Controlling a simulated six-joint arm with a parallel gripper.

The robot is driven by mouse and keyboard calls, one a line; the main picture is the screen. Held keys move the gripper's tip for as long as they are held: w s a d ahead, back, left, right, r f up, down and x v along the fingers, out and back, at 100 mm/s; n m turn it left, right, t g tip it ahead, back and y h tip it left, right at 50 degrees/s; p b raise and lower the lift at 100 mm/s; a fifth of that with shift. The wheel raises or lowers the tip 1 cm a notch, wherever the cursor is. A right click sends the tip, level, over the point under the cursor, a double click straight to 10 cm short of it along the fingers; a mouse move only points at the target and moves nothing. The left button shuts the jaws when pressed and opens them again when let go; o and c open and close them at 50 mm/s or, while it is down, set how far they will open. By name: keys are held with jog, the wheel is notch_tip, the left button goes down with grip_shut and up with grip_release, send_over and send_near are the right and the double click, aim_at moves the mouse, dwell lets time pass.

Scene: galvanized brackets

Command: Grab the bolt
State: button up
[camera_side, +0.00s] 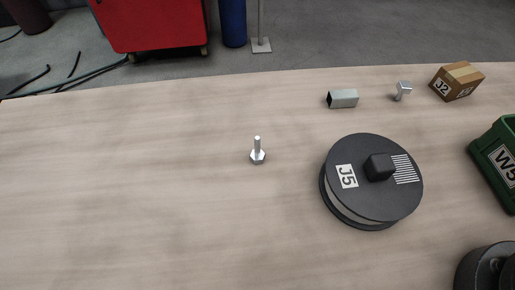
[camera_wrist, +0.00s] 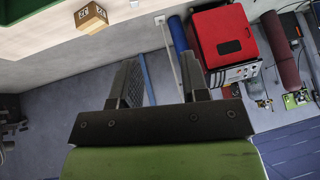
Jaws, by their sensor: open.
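A silver bolt (camera_side: 257,153) stands upright on its hex head on the wooden table, left of the dark reel, in the side view. Its shank points up and nothing touches it. My gripper (camera_wrist: 158,72) shows in the wrist view with its two dark fingers apart and nothing between them. The bolt is not in the wrist view. My gripper's fingers are not visible in the side view, so their distance from the bolt cannot be told.
A dark reel (camera_side: 371,206) marked J5 lies right of the bolt. A square metal tube (camera_side: 343,98), a small metal piece (camera_side: 403,90) and a cardboard box (camera_side: 457,81) sit at the back right. A green bin (camera_side: 497,165) is at the right edge. The table's left is clear.

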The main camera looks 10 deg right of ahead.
jog(key=w+a+f+n+g, duration=0.1)
jog(key=w+a+f+n, duration=0.1)
jog(key=w+a+n, duration=0.75)
jog(key=n+g, duration=0.1)
jog(key=n, duration=2.8)
send_near(259, 141)
jog(key=w, duration=0.1)
jog(key=shift+n+h, duration=0.3)
jog(key=shift+n, duration=0.15)
jog(key=shift+s+a+x, duration=0.1)
jog(key=shift+s+x, duration=0.05)
jog(key=shift+x, duration=1.75)
jog(key=shift+s+a+x, duration=0.1)
jog(key=shift+s+x, duration=0.1)
jog(key=shift+x, duration=1.65)
jog(key=shift+s+a+x, duration=0.1)
jog(key=shift+s+x, duration=0.05)
jog(key=shift+x, duration=1.75)
jog(key=shift+f, duration=0.15)
jog(key=shift+c, duration=0.4)
grip_shut()
